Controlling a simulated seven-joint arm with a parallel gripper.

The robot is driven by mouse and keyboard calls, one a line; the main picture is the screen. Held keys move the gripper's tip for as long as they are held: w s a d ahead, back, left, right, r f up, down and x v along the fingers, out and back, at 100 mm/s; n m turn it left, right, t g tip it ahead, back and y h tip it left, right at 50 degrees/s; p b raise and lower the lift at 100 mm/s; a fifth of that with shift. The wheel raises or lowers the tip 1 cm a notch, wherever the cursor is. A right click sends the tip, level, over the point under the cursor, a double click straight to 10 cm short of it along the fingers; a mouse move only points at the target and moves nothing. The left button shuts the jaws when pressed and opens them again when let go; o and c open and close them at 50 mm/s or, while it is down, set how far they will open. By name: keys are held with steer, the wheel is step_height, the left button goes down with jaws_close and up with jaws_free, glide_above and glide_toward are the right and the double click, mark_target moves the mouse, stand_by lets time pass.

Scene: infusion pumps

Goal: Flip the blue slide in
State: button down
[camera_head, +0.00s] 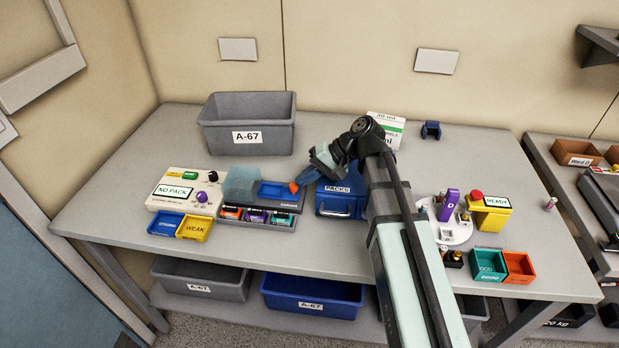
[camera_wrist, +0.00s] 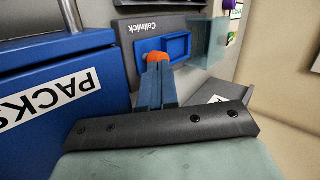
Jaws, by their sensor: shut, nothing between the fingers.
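The blue slide (camera_head: 272,190) lies on top of the grey Cellwick unit (camera_head: 284,222). In the wrist view the slide (camera_wrist: 178,46) shows a raised rim, with flat blue beside it. A translucent blue flap (camera_head: 240,184) stands at the slide's left; it also shows in the wrist view (camera_wrist: 208,45). My gripper (camera_head: 297,185) is at the slide's right end, its fingers (camera_wrist: 156,70) shut together with nothing between them. A rounded orange end shows at the fingertips, against the slide's edge; I cannot tell whether it belongs to the fingers or the slide, or whether they touch.
The blue PACKS box (camera_head: 338,204) stands close to the right of the unit. A white NO PACK device (camera_head: 180,190) is at its left, with blue and yellow trays (camera_head: 180,225) in front. A grey A-67 bin (camera_head: 248,122) stands behind. Bare table lies in front.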

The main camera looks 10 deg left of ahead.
glide_above(279, 190)
stand_by(0.3)
steer(key=v, duration=1)
stand_by(0.6)
